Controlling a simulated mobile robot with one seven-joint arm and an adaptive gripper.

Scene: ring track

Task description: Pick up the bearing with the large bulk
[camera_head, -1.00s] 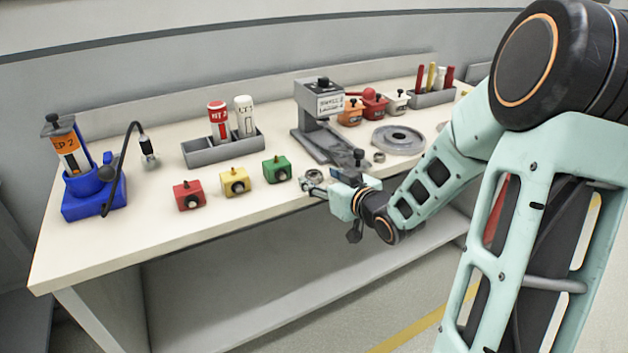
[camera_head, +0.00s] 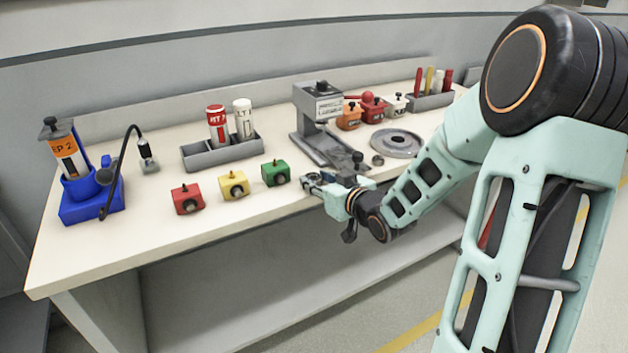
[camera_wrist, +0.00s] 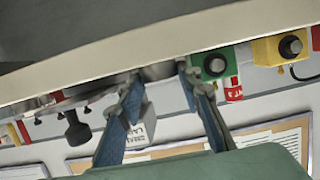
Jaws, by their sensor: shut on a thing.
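My gripper (camera_head: 314,182) is at the front edge of the bench, right of the green block. In the wrist view my gripper (camera_wrist: 160,86) has its two blue fingers on either side of a grey round bearing (camera_wrist: 160,71), and it is shut on it. The bearing is partly hidden by the fingers, and I cannot tell if it is clear of the bench top. A smaller dark ring (camera_head: 377,160), likely another bearing, lies near the large grey disc (camera_head: 397,141).
Red (camera_head: 187,199), yellow (camera_head: 234,185) and green (camera_head: 276,173) blocks stand left of my gripper. A grey press (camera_head: 318,120) stands just behind it. A grey holder (camera_head: 222,151) with bottles and a blue stand (camera_head: 92,200) are further left. The bench front left is clear.

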